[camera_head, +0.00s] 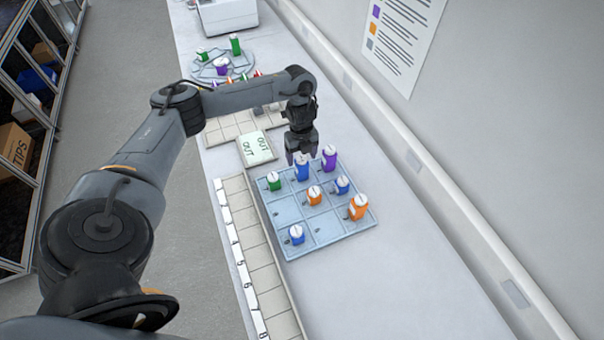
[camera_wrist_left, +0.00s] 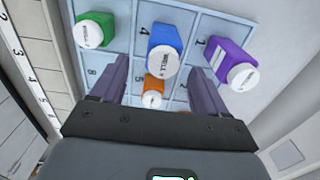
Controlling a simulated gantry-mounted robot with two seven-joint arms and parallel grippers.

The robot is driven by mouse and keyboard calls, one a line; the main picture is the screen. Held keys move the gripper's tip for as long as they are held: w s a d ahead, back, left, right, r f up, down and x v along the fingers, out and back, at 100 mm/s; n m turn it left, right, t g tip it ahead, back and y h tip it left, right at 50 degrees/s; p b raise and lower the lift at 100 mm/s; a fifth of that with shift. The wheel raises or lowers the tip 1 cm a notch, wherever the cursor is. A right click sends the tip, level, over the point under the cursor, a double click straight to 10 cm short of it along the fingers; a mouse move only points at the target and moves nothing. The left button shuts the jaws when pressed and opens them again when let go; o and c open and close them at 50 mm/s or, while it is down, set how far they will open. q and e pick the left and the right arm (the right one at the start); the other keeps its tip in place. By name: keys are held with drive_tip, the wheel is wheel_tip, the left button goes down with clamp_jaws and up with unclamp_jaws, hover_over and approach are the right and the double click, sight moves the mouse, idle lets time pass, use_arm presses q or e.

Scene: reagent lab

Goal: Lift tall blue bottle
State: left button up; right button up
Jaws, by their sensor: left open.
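The tall blue bottle (camera_head: 302,171) with a white cap stands upright in the back row of the light blue grid tray (camera_head: 330,229), between a green bottle and a purple one. My left gripper (camera_head: 301,156) is just above and behind it, pointing down. In the left wrist view my open gripper (camera_wrist_left: 158,70) has one finger on each side of the column where the blue bottle (camera_wrist_left: 165,40) stands. Its white cap faces the camera. The jaws hold nothing, and I cannot tell how far the fingertips are from the bottle.
Beside it stand a green bottle (camera_head: 274,182) and a tall purple bottle (camera_head: 329,158). An orange bottle (camera_head: 314,196), small blue bottles (camera_head: 342,185) and a larger orange bottle (camera_head: 358,208) fill other cells. A numbered strip (camera_head: 255,262) and an OUT pad (camera_head: 256,148) lie left. The bench right is clear.

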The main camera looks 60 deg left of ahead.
sight(302, 166)
use_arm(q)
drive_tip(key=shift+w+f, duration=0.15)
drive_tip(key=shift+f, duration=3.1)
drive_tip(key=shift+c, duration=0.4)
drive_tip(key=c, duration=1)
